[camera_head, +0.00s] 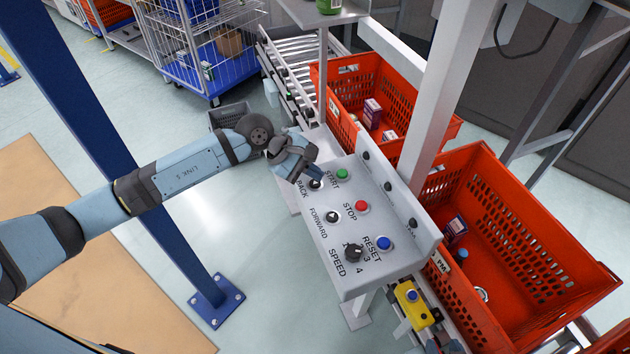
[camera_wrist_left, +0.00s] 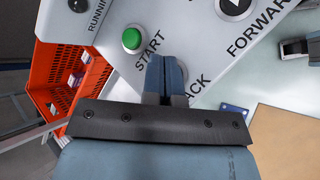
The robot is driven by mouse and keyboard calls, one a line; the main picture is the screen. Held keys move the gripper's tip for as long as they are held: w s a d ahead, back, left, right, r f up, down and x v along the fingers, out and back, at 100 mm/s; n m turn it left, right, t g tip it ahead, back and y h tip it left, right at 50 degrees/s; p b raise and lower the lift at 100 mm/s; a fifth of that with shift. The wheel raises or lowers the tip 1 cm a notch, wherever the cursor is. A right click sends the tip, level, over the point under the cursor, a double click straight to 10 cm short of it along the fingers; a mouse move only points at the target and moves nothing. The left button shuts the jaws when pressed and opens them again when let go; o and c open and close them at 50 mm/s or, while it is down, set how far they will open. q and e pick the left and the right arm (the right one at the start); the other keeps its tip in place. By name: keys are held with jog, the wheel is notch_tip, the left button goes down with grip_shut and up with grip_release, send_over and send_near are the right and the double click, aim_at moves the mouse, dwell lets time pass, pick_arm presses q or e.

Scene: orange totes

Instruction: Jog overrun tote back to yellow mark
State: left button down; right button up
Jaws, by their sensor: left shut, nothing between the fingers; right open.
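A grey control panel (camera_head: 322,244) carries a green START button (camera_head: 342,174), red STOP (camera_head: 362,206), blue RESET (camera_head: 384,243), a black FORWARD button (camera_head: 332,217) and a BACK button (camera_head: 315,184). My left gripper (camera_head: 310,168) is shut and empty, its fingertips at the BACK button. In the left wrist view the shut fingers (camera_wrist_left: 163,65) largely hide that button, so contact cannot be told. An orange tote (camera_head: 343,118) sits on the line behind the panel; a nearer orange tote (camera_head: 545,285) is at the right. No yellow mark is clearly visible.
A speed knob (camera_head: 354,252) is on the panel. A white post (camera_head: 450,85) rises between the totes. A blue post (camera_head: 125,150) stands left. A roller conveyor (camera_head: 300,60) and a blue wire cart (camera_head: 215,75) are behind.

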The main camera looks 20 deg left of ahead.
aim_at(314, 184)
pick_arm(q)
jog(key=shift+f, duration=0.1)
dwell(0.6)
jog(key=shift+f+b, duration=0.3)
jog(key=shift+b, duration=0.45)
jog(key=shift+f+b, duration=0.5)
jog(key=shift+b, duration=0.1)
jog(key=shift+r, duration=0.2)
dwell(0.5)
jog(key=shift+r, duration=0.8)
jog(key=shift+r+p, duration=0.95)
jog(key=shift+r, duration=1.45)
